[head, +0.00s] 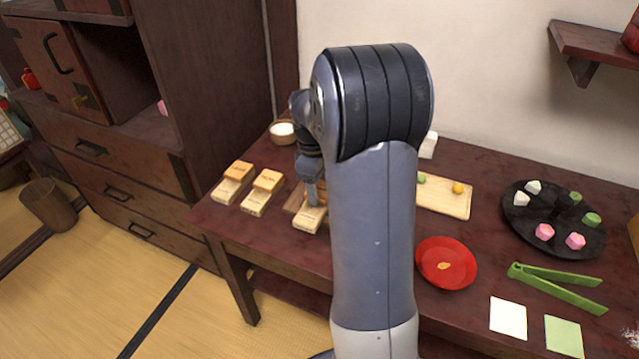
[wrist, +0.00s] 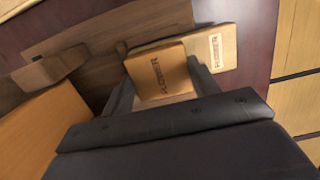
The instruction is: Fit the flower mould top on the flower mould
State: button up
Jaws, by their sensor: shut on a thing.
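The flower mould top (wrist: 160,72), an orange-brown wooden block with dark lettering, is between the two fingers of my gripper (wrist: 163,84) in the wrist view. My gripper is shut on it. The flower mould (wrist: 225,44), a paler long block with a lettered label, lies just beyond and partly behind the top. I cannot tell whether the two touch. In the head view my gripper (head: 312,196) is above the mould (head: 308,224) near the table's front edge, and my arm hides part of that spot.
Two other moulds with tops (head: 235,182) (head: 262,193) stand to the left. A wooden tray (head: 292,203) is close by the gripper. A white-filled bowl (head: 283,132) is behind. A red plate (head: 446,263), green tongs (head: 555,285) and black round tray (head: 552,240) are to the right.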

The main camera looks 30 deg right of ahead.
jog(key=o, duration=1.1)
jog(key=shift+c, duration=0.2)
notch_tip(320, 180, up, 11)
jog(key=p, duration=0.2)
jog(key=shift+w+a+f, duration=0.15)
jog(key=shift+w+a, duration=0.2)
jog(key=shift+w, duration=0.1)
jog(key=shift+f, duration=0.1)
jog(key=f, duration=0.3)
jog(key=f+b, duration=0.1)
jog(key=f, duration=0.3)
jog(key=s+f+b, duration=0.1)
jog(key=f, duration=0.2)
jog(key=shift+d+f, duration=0.35)
jog(key=shift+f, duration=0.05)
jog(key=shift+r, duration=0.55)
jog(key=shift+f, duration=0.1)
